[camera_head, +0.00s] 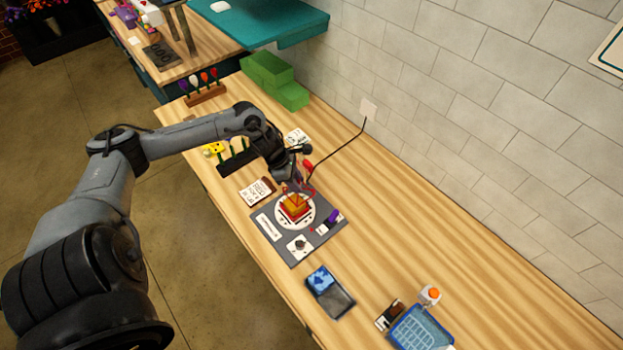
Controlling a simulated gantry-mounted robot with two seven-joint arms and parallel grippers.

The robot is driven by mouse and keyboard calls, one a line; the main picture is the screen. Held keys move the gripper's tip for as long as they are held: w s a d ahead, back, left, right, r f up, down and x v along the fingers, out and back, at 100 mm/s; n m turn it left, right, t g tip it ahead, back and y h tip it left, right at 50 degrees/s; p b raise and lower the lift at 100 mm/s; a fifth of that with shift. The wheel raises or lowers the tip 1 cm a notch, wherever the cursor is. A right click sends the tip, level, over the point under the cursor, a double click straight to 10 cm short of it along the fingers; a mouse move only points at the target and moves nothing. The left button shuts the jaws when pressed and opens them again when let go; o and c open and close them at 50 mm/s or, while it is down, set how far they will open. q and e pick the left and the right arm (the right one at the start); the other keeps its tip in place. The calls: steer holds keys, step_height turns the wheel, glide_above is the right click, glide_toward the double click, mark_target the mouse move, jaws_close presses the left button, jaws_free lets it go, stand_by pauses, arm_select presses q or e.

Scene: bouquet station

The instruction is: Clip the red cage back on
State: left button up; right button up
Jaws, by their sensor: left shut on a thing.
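The red cage (290,216) shows as a small red frame around an orange-brown block (297,204). Both are on a white round plate (279,222) on a grey board (294,251). My left gripper (292,188) points down right over the block, shut on what looks like the red cage. Its fingertips and the far side of the cage are too small and partly hidden to make out. I cannot tell whether the cage sits fully down on the plate. My right gripper is not in view.
A black cord (345,150) runs from a wall outlet (368,107) to a red-tipped thing (307,165) beside my gripper. A black rack (238,160) and a card (257,191) are left. A blue device (329,291) and blue basket (420,331) are nearer. The bench right of the board is clear.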

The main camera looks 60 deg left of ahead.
arm_select(q)
steer(key=shift+s+a+f, duration=0.1)
steer(key=shift+s+f, duration=0.6)
steer(key=shift+s, duration=0.3)
steer(key=shift+f+b, duration=0.45)
steer(key=shift+f, duration=0.45)
step_height(320, 180, down, 2)
steer(key=shift+f+b, duration=0.1)
steer(key=shift+b, duration=0.9)
steer(key=shift+f, duration=0.15)
steer(key=shift+b, duration=0.45)
